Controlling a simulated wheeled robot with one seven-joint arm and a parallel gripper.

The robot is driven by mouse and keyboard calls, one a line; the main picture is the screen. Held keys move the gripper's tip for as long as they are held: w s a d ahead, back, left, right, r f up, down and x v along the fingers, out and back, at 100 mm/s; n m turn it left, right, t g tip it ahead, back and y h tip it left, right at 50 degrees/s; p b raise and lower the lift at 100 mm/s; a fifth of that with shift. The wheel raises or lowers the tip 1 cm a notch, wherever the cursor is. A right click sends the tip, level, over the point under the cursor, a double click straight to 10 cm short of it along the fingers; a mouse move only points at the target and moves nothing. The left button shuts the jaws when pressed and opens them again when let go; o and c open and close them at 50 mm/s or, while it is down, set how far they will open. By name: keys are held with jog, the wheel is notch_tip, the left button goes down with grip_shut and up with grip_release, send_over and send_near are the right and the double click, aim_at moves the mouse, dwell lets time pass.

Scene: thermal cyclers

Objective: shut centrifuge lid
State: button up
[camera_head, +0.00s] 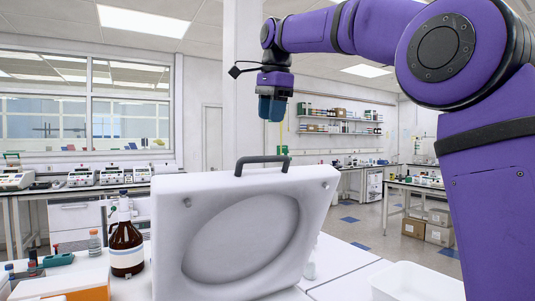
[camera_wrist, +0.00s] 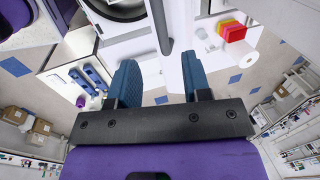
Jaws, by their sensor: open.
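The centrifuge lid (camera_head: 170,250) is white, with an oval recess on its inner face. It stands open, nearly upright, at the front centre of the head view. A dark grey handle (camera_head: 262,159) arches from its top edge. My gripper (camera_head: 271,116) points down above the handle, with a clear gap to it in the head view. In the wrist view, the blue fingers of my gripper (camera_wrist: 160,66) are apart with nothing held. A dark bar, seemingly the handle (camera_wrist: 159,25), shows between and beyond them. The round centrifuge opening (camera_wrist: 115,8) is partly cut off at the top. The lid hides the centrifuge body in the head view.
A brown bottle (camera_head: 126,245) and an orange-and-white box (camera_head: 85,292) stand left of the lid. A white bin (camera_head: 415,282) is at the lower right. The wrist view shows a red block (camera_wrist: 233,32). The air around my gripper is clear.

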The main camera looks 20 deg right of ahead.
jog(key=x, duration=1)
jog(key=shift+f, duration=0.25)
jog(key=shift+s, duration=0.1)
grip_shut()
